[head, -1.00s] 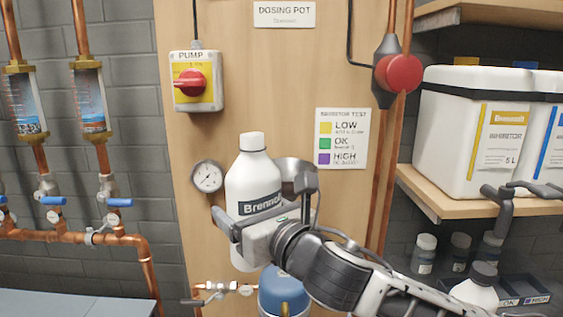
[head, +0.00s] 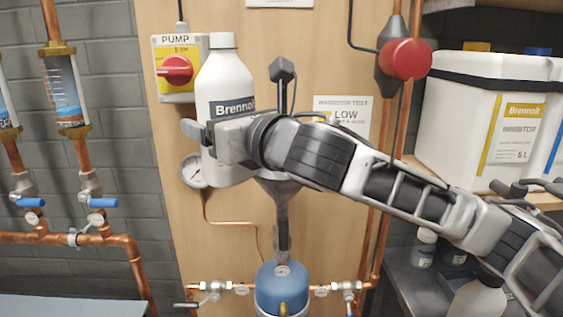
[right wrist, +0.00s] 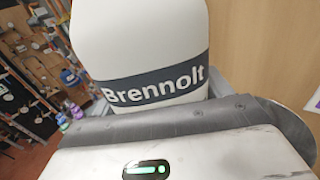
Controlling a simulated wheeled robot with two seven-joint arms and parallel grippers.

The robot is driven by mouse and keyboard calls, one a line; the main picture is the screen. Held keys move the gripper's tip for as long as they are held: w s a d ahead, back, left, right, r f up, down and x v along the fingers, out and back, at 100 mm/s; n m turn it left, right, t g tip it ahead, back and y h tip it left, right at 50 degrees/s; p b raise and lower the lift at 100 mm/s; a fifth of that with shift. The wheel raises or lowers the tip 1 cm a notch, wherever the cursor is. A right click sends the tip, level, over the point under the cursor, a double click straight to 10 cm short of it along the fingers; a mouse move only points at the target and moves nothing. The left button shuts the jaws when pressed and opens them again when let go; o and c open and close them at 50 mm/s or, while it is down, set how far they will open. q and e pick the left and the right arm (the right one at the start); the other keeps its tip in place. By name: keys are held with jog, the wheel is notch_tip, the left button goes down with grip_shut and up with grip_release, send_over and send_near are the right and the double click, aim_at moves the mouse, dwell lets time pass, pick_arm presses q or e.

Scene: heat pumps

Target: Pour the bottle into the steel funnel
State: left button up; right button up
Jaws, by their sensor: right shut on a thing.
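A white bottle (head: 226,78) with a dark "Brennolt" label stands upright in the air before the wooden panel. My right gripper (head: 205,135) is shut on it around its lower half. In the right wrist view the bottle (right wrist: 150,45) fills the space between the fingers, with its top out of frame. The steel funnel (head: 279,187) is right of and lower than the bottle, partly hidden behind my right wrist. Its stem runs down to the blue pot (head: 281,290). My left gripper is not in view.
A pump switch (head: 178,68) is just left of the bottle, and a gauge (head: 192,171) is low behind it. Copper pipes with blue-handled valves (head: 103,202) run on the left. A shelf with a white inhibitor container (head: 460,125) and a lower shelf with small bottles are at right.

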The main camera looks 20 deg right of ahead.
aim_at(208, 174)
jog(key=shift+r, duration=0.15)
jog(key=f+m, duration=0.1)
jog(key=f, duration=0.2)
jog(key=f+m, duration=0.1)
jog(key=f, duration=0.1)
jog(key=shift+s+a+f, duration=0.15)
jog(key=shift+a+f, duration=0.05)
jog(key=shift+f, duration=0.2)
jog(key=shift+r+m, duration=0.3)
jog(key=shift+m, duration=0.1)
jog(key=shift+s+a+m, duration=0.15)
jog(key=shift+a+m, duration=0.05)
jog(key=shift+m, duration=1.2)
jog(key=shift+f+m, duration=0.2)
jog(key=shift+m, duration=0.5)
jog(key=shift+s+a+f+m+g, duration=0.1)
jog(key=shift+a+f+m+g, duration=0.1)
jog(key=shift+f+m+g, duration=0.4)
jog(key=shift+a+f+m, duration=0.1)
jog(key=shift+f+m, duration=0.2)
jog(key=shift+f, duration=0.1)
jog(key=shift+s+a+f+m, duration=0.1)
jog(key=shift+s+a+m, duration=0.25)
jog(key=shift+m, duration=0.35)
jog(key=shift+s+a+m, duration=0.15)
jog(key=shift+a+m, duration=0.25)
jog(key=shift+m, duration=0.5)
